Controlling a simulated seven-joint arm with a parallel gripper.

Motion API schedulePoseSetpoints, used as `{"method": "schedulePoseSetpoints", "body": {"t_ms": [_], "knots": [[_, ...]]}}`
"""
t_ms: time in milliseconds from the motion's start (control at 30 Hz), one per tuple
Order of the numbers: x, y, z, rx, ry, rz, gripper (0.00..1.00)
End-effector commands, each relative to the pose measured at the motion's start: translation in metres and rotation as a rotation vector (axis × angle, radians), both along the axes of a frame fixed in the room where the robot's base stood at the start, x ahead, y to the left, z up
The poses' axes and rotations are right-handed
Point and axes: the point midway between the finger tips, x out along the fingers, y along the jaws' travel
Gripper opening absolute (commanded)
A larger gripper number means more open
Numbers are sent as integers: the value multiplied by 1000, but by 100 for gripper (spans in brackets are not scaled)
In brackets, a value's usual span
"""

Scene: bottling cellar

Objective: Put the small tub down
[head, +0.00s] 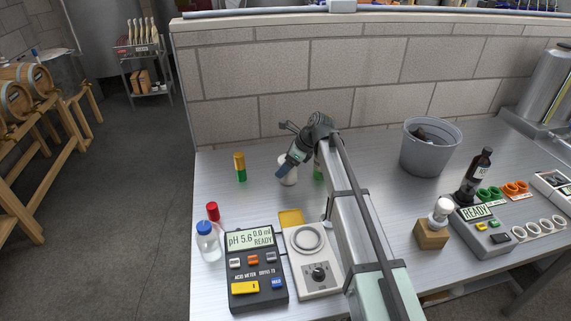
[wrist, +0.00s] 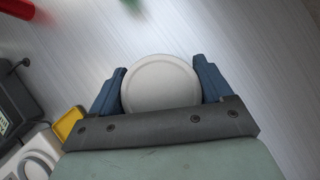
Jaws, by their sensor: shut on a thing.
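The small tub (wrist: 160,86) is white with a round top, seen from above in the wrist view. It sits between the two blue fingers of my gripper (wrist: 160,88), which is shut on it. In the head view the tub (head: 288,172) shows as a pale shape beside my gripper (head: 284,172), over the back left of the metal bench. My gripper hides part of it. I cannot tell whether its base touches the bench.
Another green item (head: 318,172) is partly hidden behind my arm. The acid meter (head: 256,270), a stirrer plate (head: 312,265) and a blue-capped bottle (head: 207,243) are in front. A grey bucket (head: 428,150) stands right.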

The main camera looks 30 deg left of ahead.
Motion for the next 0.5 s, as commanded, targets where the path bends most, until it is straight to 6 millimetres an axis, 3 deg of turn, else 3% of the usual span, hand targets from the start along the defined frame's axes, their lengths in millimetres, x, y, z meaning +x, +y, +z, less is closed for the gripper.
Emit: {"method": "schedulePoseSetpoints", "body": {"t_ms": [333,367,500], "knots": [[0,0,-2,1,0,0,37],[0,0,-2,0,0,0,81],[0,0,-2,0,0,0,94]]}}
